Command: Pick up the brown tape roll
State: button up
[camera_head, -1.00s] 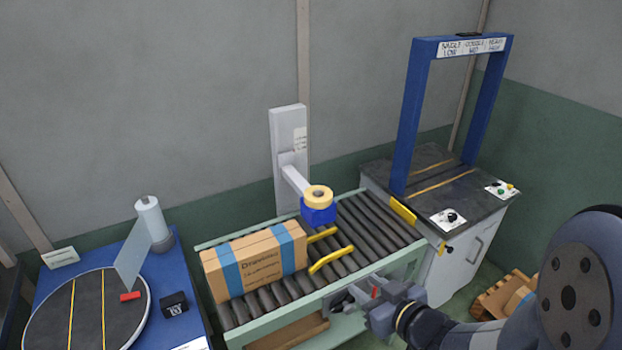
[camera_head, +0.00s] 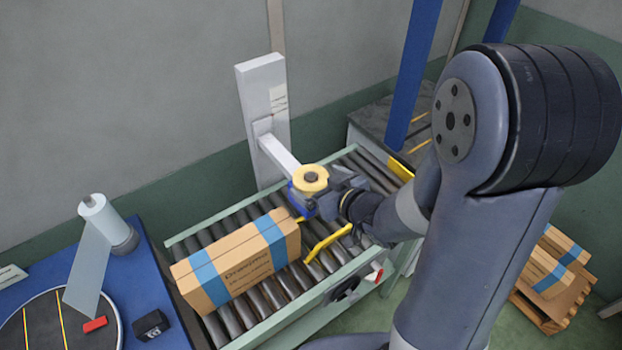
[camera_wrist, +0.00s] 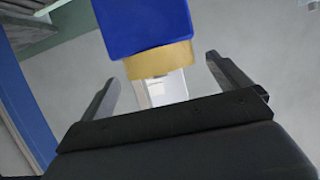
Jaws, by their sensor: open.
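The tan-brown tape roll (camera_head: 309,187) sits flat on a blue block (camera_head: 296,199) at the end of a white bracket arm above the conveyor. My gripper (camera_head: 322,199) is open just right of the roll and block. In the wrist view the roll (camera_wrist: 165,60) and blue block (camera_wrist: 145,22) appear upside down. My gripper's fingers (camera_wrist: 160,70) stand to either side of the roll in the picture. Clear space shows beside the roll, and I see no finger touching it. The exact depth between fingers and roll is hard to tell.
A brown carton with blue tape (camera_head: 240,262) lies on the roller conveyor (camera_head: 220,222) below. A white post (camera_head: 262,120) holds the bracket arm (camera_head: 278,155). Yellow rails (camera_head: 328,241) lie near my wrist. A blue frame (camera_head: 412,75) stands behind my arm at right.

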aim_at(314, 179)
jog(key=shift+x, duration=1.8)
jog(key=shift+r, duration=0.15)
jog(key=c, duration=1.1)
